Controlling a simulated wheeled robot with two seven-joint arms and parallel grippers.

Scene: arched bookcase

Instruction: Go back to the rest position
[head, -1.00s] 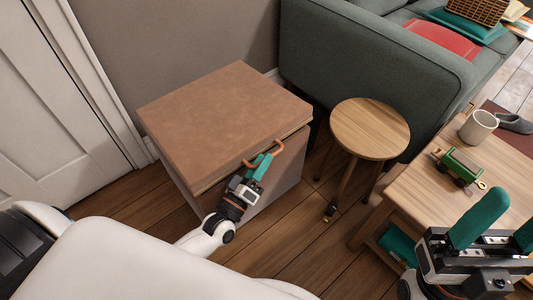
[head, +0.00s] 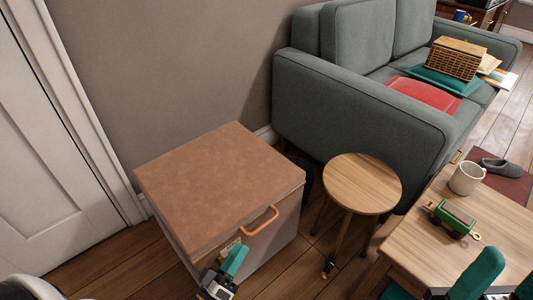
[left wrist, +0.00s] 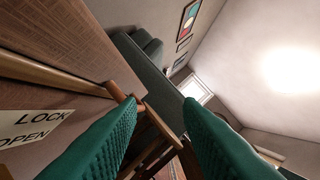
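A box with a brown leather-like lid (head: 215,185) stands against the wall, its lid down. A copper handle (head: 260,220) is on its front edge. My left gripper (head: 235,258) is just in front of the box, left of and below the handle, and apart from it in the head view. In the left wrist view its two green fingers (left wrist: 160,140) are spread with nothing held. A label reading LOCK and OPEN (left wrist: 38,130) shows there on the box front. My right gripper (head: 500,280) is at the bottom right, its fingers apart and empty, partly cut off.
A round wooden stool (head: 362,183) stands right of the box. A low table (head: 425,240) with a white mug (head: 467,178) and a green toy wagon (head: 453,220) is near my right gripper. A grey sofa (head: 370,115) is behind; a white door (head: 50,160) is at left.

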